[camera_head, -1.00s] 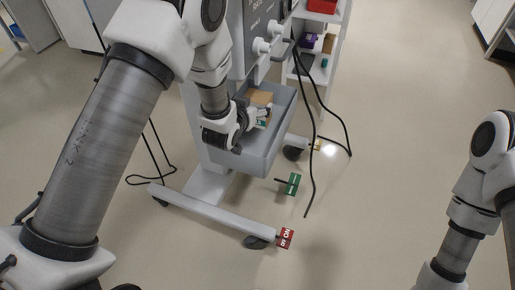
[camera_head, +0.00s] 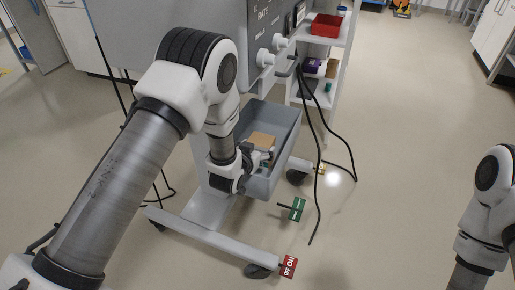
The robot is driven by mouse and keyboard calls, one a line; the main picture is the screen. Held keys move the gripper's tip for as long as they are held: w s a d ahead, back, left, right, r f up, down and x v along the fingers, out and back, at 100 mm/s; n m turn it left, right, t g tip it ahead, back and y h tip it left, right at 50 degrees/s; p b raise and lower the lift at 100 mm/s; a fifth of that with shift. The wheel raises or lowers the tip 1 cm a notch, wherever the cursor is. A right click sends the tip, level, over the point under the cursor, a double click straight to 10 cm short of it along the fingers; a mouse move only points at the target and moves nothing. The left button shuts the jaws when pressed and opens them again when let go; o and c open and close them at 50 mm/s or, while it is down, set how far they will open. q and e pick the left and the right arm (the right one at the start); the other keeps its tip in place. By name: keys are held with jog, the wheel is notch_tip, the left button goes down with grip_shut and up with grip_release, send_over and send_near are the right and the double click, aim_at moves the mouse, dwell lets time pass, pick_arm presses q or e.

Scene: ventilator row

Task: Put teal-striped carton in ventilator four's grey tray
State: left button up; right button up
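The grey tray (camera_head: 286,122) is mounted low on the ventilator stand. A brown carton (camera_head: 262,139) lies inside it; no teal stripe can be made out on its visible face. My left gripper (camera_head: 262,157) reaches down over the tray's near left side, with its fingers inside the tray close to the carton's near side. The fingers are small and partly hidden by the wrist, so I cannot tell their opening or whether they touch anything. My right gripper is out of view; only part of the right arm shows at the right edge.
The ventilator's wheeled base (camera_head: 212,236) extends along the floor below the tray. A red ON/OFF tag (camera_head: 289,266) and a green tag (camera_head: 297,209) stick out low. Black cables hang right of the tray. A shelf with a red bin (camera_head: 327,25) stands behind. Floor to the right is clear.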

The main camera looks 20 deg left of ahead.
pick_arm(q)
jog(key=o, duration=0.4)
jog(key=shift+c, duration=0.2)
jog(key=shift+s+r+p, duration=0.2)
jog(key=shift+r+p, duration=0.1)
jog(key=d+p+v, duration=0.1)
jog(key=p+v, duration=0.2)
jog(key=v, duration=0.8)
jog(key=s+a+f+g, duration=0.1)
jog(key=s+f+g, duration=0.3)
jog(key=s, duration=0.5)
jog(key=s+a+f+g, duration=0.2)
jog(key=s+f+g, duration=0.3)
jog(key=s+f, duration=0.3)
jog(key=s+a+f+n+g, duration=0.1)
jog(key=s+f+g, duration=0.3)
jog(key=s, duration=0.8)
notch_tip(320, 180, down, 2)
jog(key=shift+s+a+f+g+y, duration=0.15)
jog(key=shift+a+f+g+y, duration=0.15)
jog(key=shift+g, duration=0.1)
